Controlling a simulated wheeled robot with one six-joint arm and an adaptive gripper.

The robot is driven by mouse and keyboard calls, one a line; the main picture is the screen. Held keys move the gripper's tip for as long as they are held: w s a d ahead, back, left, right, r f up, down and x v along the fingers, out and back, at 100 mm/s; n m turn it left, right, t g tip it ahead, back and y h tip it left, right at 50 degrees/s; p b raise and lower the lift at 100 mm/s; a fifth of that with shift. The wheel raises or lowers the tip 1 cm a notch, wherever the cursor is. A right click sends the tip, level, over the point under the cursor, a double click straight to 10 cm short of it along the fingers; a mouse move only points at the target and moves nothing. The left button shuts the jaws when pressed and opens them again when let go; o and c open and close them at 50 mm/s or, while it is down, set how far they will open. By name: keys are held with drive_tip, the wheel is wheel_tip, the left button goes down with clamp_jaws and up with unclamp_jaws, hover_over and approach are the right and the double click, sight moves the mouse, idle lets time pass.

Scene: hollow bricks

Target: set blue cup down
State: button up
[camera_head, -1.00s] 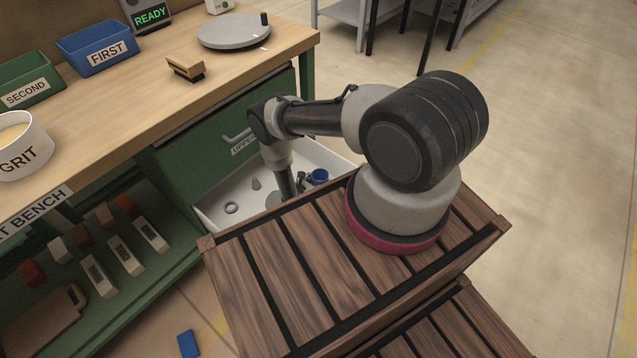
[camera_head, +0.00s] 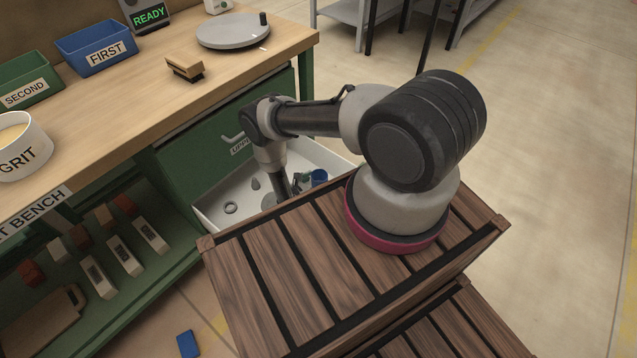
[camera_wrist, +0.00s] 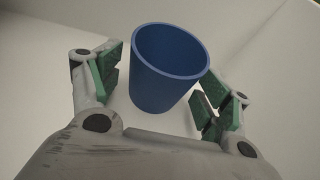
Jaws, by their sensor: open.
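The blue cup (camera_wrist: 165,75) stands upright between the two green-padded fingers of my gripper (camera_wrist: 165,85) in the wrist view. The fingers are spread, with a gap on each side of the cup. In the head view the cup (camera_head: 319,177) shows as a small blue shape inside the white open drawer (camera_head: 215,214). My gripper (camera_head: 298,187) is low in the drawer beside it, partly hidden by my arm and the crate edge.
The green bench front (camera_head: 190,165) is behind the drawer. A wooden slatted crate (camera_head: 270,270) stands close in front.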

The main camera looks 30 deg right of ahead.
drive_tip(key=v, duration=1)
drive_tip(key=shift+a, duration=0.1)
